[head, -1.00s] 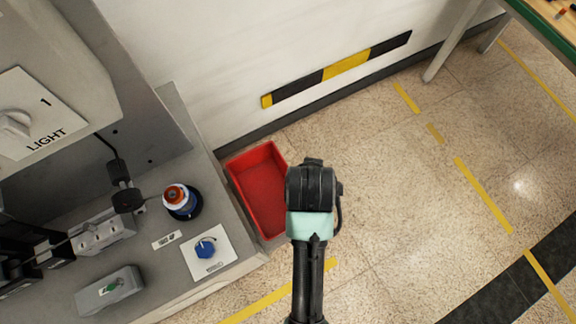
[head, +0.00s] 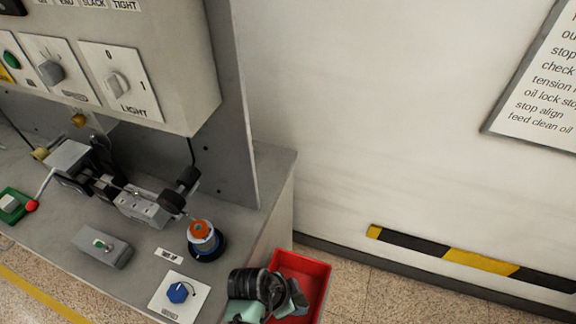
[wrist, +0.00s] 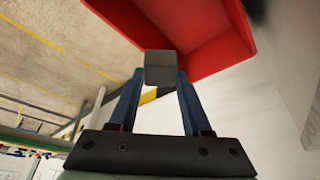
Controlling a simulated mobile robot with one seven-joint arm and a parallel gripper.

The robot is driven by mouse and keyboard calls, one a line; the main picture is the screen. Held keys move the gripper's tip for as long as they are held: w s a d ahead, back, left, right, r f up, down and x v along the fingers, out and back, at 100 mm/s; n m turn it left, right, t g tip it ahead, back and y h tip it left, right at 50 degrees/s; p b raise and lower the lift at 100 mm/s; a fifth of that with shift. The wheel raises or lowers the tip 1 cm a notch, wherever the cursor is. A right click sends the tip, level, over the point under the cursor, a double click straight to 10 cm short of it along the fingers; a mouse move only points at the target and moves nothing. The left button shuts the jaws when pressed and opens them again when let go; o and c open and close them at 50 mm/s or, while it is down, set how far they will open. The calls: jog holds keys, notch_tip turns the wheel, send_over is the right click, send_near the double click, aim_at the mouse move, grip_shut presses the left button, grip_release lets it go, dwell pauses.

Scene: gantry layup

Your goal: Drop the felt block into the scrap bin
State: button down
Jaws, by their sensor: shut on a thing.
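The felt block (wrist: 160,70) is a small dark grey block between the two blue fingertips of my gripper (wrist: 161,84) in the wrist view. My gripper is shut on it. The red scrap bin (wrist: 207,68) fills the top of the wrist view, behind the block. In the head view the open-topped bin (head: 317,277) stands on the floor at the bottom, beside the grey bench. My gripper (head: 299,300) overlaps the bin there, and my wrist hides its left part. I cannot tell the block's height over the bin, and it is not clear in the head view.
The grey machine bench (head: 60,225) with switches and a reel with an orange top (head: 201,231) lies left of the bin. A white wall (head: 380,120) with a black and yellow strip (head: 460,258) stands behind. Floor to the bin's right is clear.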

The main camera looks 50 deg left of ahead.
jog(key=shift+s+a+f, duration=0.5)
jog(key=shift+a+f, duration=0.2)
jog(key=shift+a, duration=0.2)
notch_tip(320, 180, down, 6)
jog(key=b, duration=0.6)
jog(key=shift+c, duration=1.4)
grip_release()
jog(key=shift+s+r, duration=0.1)
jog(key=p+v, duration=0.1)
jog(key=v, duration=1.2)
